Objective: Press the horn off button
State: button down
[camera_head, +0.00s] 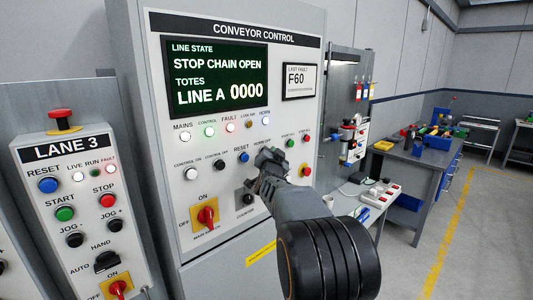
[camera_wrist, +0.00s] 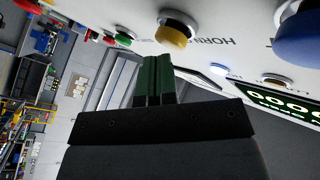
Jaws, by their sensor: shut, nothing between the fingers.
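The horn off button is the yellow button (camera_wrist: 172,36) in the wrist view, beside the partly visible word "HORN" on the panel. In the head view my gripper (camera_head: 266,156) covers it, right of the blue reset button (camera_head: 244,157). My gripper is shut and empty. In the wrist view its fingertips (camera_wrist: 157,60) show just below the yellow button in the picture, close to the panel. I cannot tell whether they touch anything.
The conveyor control panel (camera_head: 170,140) carries other buttons close by: a green one (camera_head: 290,143) and a red one (camera_head: 305,138). A red-and-yellow main switch (camera_head: 206,215) sits lower. The lane 3 box (camera_head: 70,270) stands left; a workbench (camera_head: 410,155) stands right.

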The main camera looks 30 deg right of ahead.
jog(key=shift+w+a, duration=0.15)
jog(key=shift+w, duration=0.55)
dwell(0.5)
jog(key=shift+s, duration=0.2)
jog(key=shift+s+d+b, duration=0.25)
jog(key=shift+s+b, duration=0.6)
jog(key=shift+s, duration=0.15)
jog(key=shift+s+d+b, duration=0.25)
jog(key=shift+s+b, duration=0.9)
jog(key=shift+s, duration=0.1)
jog(key=shift+s+d+b, duration=0.2)
jog(key=shift+s+b, duration=0.95)
jog(key=shift+s, duration=0.05)
